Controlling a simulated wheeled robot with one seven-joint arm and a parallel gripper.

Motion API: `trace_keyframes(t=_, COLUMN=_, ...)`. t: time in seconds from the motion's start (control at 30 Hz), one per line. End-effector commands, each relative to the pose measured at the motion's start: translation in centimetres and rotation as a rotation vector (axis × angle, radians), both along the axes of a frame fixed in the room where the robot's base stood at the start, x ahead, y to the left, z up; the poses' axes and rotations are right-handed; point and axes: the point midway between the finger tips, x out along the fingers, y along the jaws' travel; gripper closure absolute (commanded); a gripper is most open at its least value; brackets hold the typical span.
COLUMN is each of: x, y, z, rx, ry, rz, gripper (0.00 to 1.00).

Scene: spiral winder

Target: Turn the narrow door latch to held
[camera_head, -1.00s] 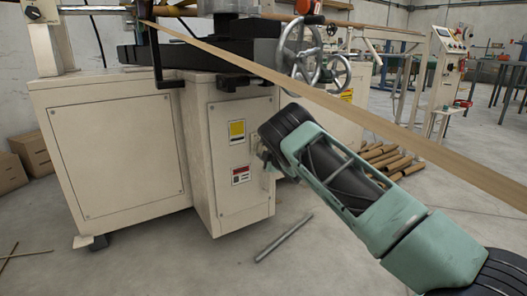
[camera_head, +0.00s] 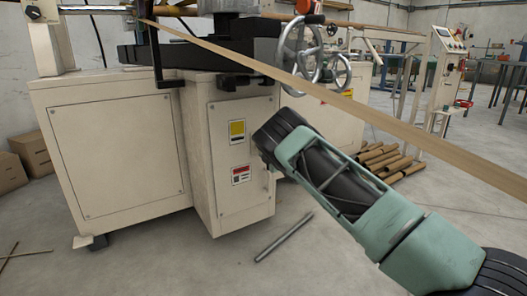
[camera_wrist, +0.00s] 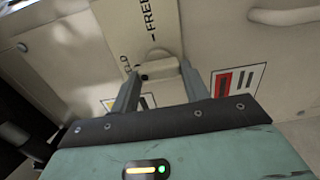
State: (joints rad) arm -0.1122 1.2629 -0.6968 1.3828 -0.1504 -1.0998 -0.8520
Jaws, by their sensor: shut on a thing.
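The narrow door (camera_head: 226,132) is a cream panel on the machine cabinet's front corner. In the wrist view, its latch (camera_wrist: 160,68) is a small pale handle on a plate (camera_wrist: 118,25) marked "FREE" above and a partly hidden word ending in "LD" at left. The handle lies roughly crosswise in the picture, its dark end toward the left. My gripper (camera_wrist: 160,72) is shut on the latch, one finger at each side. In the head view, my wrist hides the latch and most of the gripper.
A yellow label (camera_head: 237,130) and a red-marked label (camera_head: 240,175) are on the door. Handwheels (camera_head: 318,60) stand above my wrist. A long tan strip (camera_head: 400,132) runs diagonally over my arm.

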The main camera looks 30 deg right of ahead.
Motion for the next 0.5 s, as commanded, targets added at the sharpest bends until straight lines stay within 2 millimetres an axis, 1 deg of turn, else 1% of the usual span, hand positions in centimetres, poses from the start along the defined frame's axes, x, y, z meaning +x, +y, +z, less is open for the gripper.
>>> trace_keyframes(t=0.07, x=0.01, y=0.08, z=-0.07, rx=-0.003, ry=0.002, rz=0.002, gripper=0.77)
trace_keyframes(t=0.1, x=0.01, y=0.08, z=-0.07, rx=-0.003, ry=0.002, rz=0.002, gripper=0.52)
trace_keyframes(t=0.17, x=0.01, y=0.08, z=-0.07, rx=-0.003, ry=0.002, rz=0.002, gripper=0.35)
trace_keyframes(t=0.2, x=0.01, y=0.06, z=-0.07, rx=-0.002, ry=0.002, rz=0.002, gripper=0.33)
trace_keyframes(t=0.5, x=-0.17, y=-0.01, z=0.02, rx=0.0, ry=0.001, rz=0.0, gripper=0.33)
